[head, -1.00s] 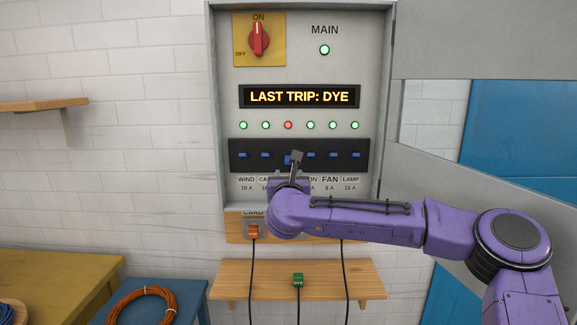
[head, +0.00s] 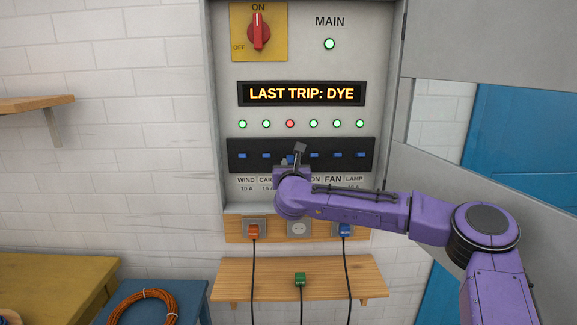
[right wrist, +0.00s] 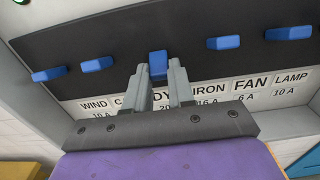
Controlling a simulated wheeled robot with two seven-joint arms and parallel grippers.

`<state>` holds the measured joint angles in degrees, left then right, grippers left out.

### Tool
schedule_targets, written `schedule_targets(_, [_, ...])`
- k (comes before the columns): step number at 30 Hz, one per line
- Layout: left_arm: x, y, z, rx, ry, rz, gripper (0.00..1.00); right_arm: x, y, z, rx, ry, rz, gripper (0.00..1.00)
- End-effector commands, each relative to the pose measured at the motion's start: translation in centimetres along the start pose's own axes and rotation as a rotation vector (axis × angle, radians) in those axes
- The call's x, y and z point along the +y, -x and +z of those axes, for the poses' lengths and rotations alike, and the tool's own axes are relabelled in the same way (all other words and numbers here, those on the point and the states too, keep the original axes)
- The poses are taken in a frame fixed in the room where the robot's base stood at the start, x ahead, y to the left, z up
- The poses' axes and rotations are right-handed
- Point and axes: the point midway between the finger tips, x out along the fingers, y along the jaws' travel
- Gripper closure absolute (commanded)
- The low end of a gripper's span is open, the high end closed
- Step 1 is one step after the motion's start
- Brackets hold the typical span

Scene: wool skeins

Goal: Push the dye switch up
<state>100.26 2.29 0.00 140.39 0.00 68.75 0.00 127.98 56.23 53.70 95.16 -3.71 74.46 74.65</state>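The dye switch (right wrist: 157,63) is the third blue switch on the black strip (head: 232,155). It hangs lower than its neighbours in the right wrist view. In the head view my right gripper (head: 298,150) is in front of the strip and partly covers this switch. Its fingers (right wrist: 160,75) stand a little apart, with the DYE label partly showing through the gap. The switch's lower end shows at the fingertips; I cannot tell whether they touch it. The lamp above it (head: 290,124) is red. The display (head: 302,93) reads "LAST TRIP: DYE". My left gripper is out of view.
The other lamps are green, and the red main knob (head: 259,31) points to ON. The neighbouring CARD switch (right wrist: 97,64) and IRON switch (right wrist: 223,42) are close on both sides. The cabinet door (head: 480,60) stands open. A green plug (head: 300,279) rests on the shelf (head: 240,272) below.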

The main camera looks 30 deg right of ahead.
Motion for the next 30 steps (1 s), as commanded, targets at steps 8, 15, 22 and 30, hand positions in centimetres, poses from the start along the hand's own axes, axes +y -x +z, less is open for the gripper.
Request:
schedule_targets(8, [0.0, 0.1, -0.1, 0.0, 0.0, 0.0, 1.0, 0.0, -0.1, 0.1, 0.007, -0.002, -0.004, 1.0])
schedule_targets(15, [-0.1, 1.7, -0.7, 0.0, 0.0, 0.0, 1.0, 0.2, 0.1, 0.9, 0.081, -0.003, -0.001, 1.0])
schedule_targets(22, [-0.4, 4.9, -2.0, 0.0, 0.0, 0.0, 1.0, 0.3, 0.1, 2.0, 0.246, -0.002, 0.0, 1.0])
schedule_targets(30, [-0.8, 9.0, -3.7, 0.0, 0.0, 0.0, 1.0, 0.3, 0.1, 3.1, 0.462, 0.0, 0.0, 1.0])
